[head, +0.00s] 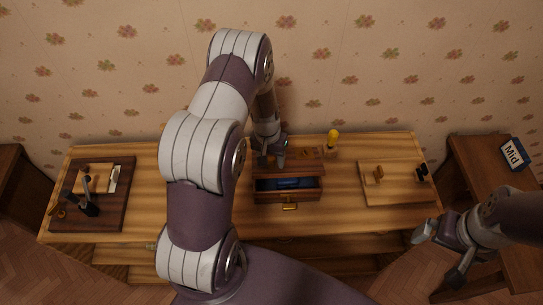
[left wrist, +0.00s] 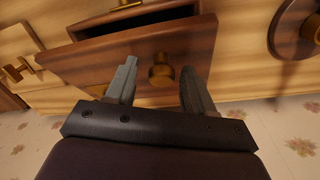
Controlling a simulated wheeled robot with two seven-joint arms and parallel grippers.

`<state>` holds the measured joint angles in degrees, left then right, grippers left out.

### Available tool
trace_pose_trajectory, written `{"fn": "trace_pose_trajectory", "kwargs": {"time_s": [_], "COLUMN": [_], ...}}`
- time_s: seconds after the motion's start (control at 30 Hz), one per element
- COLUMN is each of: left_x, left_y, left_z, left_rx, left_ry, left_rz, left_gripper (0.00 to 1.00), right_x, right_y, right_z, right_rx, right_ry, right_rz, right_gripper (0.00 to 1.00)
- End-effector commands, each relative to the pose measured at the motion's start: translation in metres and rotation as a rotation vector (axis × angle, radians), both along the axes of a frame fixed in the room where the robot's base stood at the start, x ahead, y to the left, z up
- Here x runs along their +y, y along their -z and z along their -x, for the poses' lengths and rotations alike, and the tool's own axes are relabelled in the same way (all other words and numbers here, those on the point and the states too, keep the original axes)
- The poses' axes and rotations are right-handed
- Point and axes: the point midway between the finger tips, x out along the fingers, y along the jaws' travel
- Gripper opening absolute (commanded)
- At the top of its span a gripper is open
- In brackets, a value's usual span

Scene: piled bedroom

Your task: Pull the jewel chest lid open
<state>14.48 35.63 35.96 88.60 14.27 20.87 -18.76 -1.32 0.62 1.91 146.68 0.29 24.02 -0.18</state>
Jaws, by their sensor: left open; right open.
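The jewel chest (head: 314,168) is a brown wooden box at the middle of the dresser top. A dark open compartment with something blue inside shows at its front, above a brass pull (head: 289,206). My left gripper (head: 270,158) is over the chest's back left part, and my arm hides some of it. In the left wrist view, a brown panel (left wrist: 85,62) carries a brass knob (left wrist: 162,74). The open left fingers (left wrist: 157,80) stand on either side of the knob, with gaps visible. My right gripper (head: 440,258) is open and empty, off the dresser's front right.
A yellow-topped item (head: 332,137) stands close behind the chest's right side. A light board (head: 395,192) lies right, a dark board (head: 120,200) with items left. A "Mid" sign (head: 514,154) stands on the right side table.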

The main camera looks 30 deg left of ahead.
Motion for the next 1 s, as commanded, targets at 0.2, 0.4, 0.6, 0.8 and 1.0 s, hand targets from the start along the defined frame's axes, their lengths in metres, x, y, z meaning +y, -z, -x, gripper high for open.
{"fn": "trace_pose_trajectory", "kwargs": {"time_s": [0.2, 0.4, 0.6, 0.8, 1.0], "left_x": [0.000, 0.000, 0.002, 0.005, 0.010], "left_y": [0.000, -0.001, -0.004, -0.008, -0.014], "left_z": [0.000, 0.000, -0.004, -0.009, -0.018], "left_rx": [0.000, 0.000, -0.003, -0.009, -0.015], "left_ry": [0.000, 0.000, 0.000, -0.001, 0.000], "left_rz": [0.000, 0.000, 0.000, -0.002, -0.004], "left_gripper": [0.04, 0.00, 0.00, 0.00, 0.00], "right_x": [0.000, 0.000, 0.000, 0.000, 0.000], "right_y": [0.000, 0.000, 0.001, 0.002, 0.004], "right_z": [0.000, 0.000, 0.000, 0.000, 0.000], "right_rx": [0.000, 0.000, 0.000, 0.000, 0.000], "right_ry": [0.000, 0.000, 0.000, 0.000, 0.000], "right_rz": [0.000, 0.000, 0.000, 0.000, 0.000], "right_gripper": [1.00, 1.00, 1.00, 1.00, 1.00]}}
